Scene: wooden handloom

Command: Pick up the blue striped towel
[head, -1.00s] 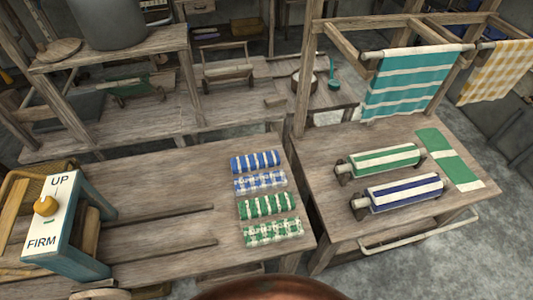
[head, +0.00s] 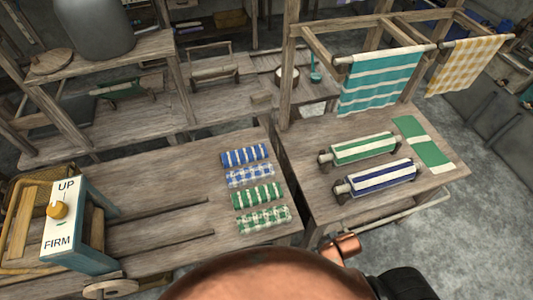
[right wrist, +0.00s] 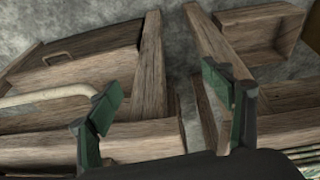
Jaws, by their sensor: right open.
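A rolled blue striped towel (head: 245,156) lies on the left wooden table, at the far end of a row of rolled towels. A blue and white striped roll (head: 375,177) also sits on a roller on the right table. My right gripper (right wrist: 164,92) shows in the right wrist view with its two green-padded fingers wide apart and nothing between them. Wooden table parts and grey floor lie beyond it. In the head view part of my right arm enters at the bottom right, with its fingers out of sight. My left gripper is not in view.
Blue checked (head: 249,175), green striped (head: 257,195) and green checked (head: 264,220) rolls lie beside the blue striped one. A control box (head: 72,222) marked UP and FIRM stands at left. Hanging teal cloth (head: 379,82) is above the right table. A gap separates the tables.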

